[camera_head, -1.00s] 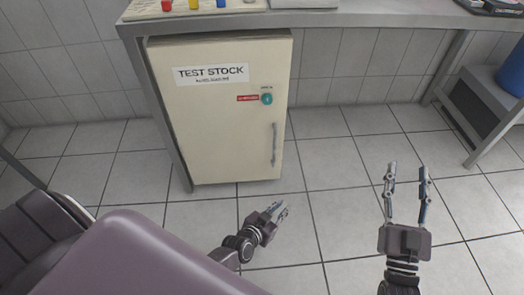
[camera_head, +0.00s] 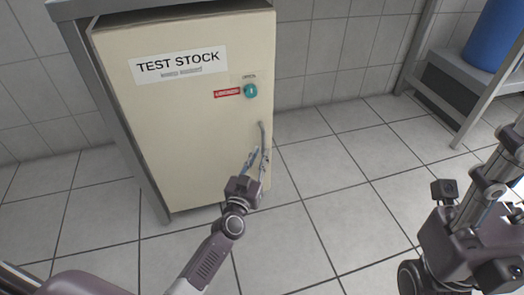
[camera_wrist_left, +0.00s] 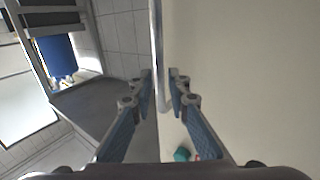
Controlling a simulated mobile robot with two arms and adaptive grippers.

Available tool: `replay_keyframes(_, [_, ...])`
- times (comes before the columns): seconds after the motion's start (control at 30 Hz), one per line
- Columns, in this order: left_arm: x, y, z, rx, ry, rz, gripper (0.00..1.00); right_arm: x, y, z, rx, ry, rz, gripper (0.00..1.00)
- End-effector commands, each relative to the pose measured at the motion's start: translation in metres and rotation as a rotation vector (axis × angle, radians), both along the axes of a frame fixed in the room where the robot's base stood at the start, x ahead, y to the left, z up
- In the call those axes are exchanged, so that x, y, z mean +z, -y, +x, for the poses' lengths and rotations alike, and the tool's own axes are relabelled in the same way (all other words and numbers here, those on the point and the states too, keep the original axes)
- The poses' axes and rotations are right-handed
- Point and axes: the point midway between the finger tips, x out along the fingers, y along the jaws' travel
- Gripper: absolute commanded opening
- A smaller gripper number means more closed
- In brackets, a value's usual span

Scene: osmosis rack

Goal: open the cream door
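The cream door (camera_head: 185,120) is shut on a low cabinet under a counter and bears a "TEST STOCK" label. Its grey vertical bar handle (camera_head: 263,133) is near the right edge. My left gripper (camera_head: 257,158) is at the lower part of the handle, fingers pointing up. In the left wrist view the handle (camera_wrist_left: 157,40) runs between the open fingertips (camera_wrist_left: 160,78), with gaps visible; contact cannot be told. My right gripper (camera_head: 480,215) is at the lower right, away from the door; its finger opening is unclear.
A teal knob (camera_head: 250,91) with a red label (camera_head: 227,92) is above the handle. The counter leg (camera_head: 115,130) stands left of the cabinet. A blue container (camera_head: 495,40) sits on a rack at right. The tiled floor (camera_head: 340,185) right of the door is clear.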

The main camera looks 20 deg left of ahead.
Motion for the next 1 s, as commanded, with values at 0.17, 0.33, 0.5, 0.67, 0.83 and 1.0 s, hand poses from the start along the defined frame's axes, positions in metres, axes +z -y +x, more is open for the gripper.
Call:
replay_keyframes(0.17, [-0.002,-0.001,0.027,0.001,0.001,-0.001,0.16,0.002,-0.001,-0.002,-0.002,0.032,-0.003,0.43])
replay_keyframes(0.33, [-0.001,0.000,0.039,-0.001,-0.001,-0.001,0.16,0.006,-0.002,-0.002,-0.003,0.046,-0.005,0.43])
replay_keyframes(0.5, [-0.001,0.000,0.041,-0.001,-0.003,-0.001,0.16,0.007,-0.002,-0.002,-0.003,0.048,-0.005,0.43])
replay_keyframes(0.67, [-0.001,0.000,0.041,-0.001,-0.002,0.000,0.14,0.007,-0.002,-0.002,-0.003,0.047,-0.005,0.43])
replay_keyframes(0.83, [-0.001,0.000,0.041,-0.001,-0.002,0.000,0.00,0.007,-0.002,-0.002,-0.003,0.047,-0.005,0.43])
replay_keyframes(1.0, [-0.001,0.000,0.041,-0.001,-0.002,0.000,0.00,0.007,-0.002,-0.002,-0.003,0.047,-0.005,0.43])
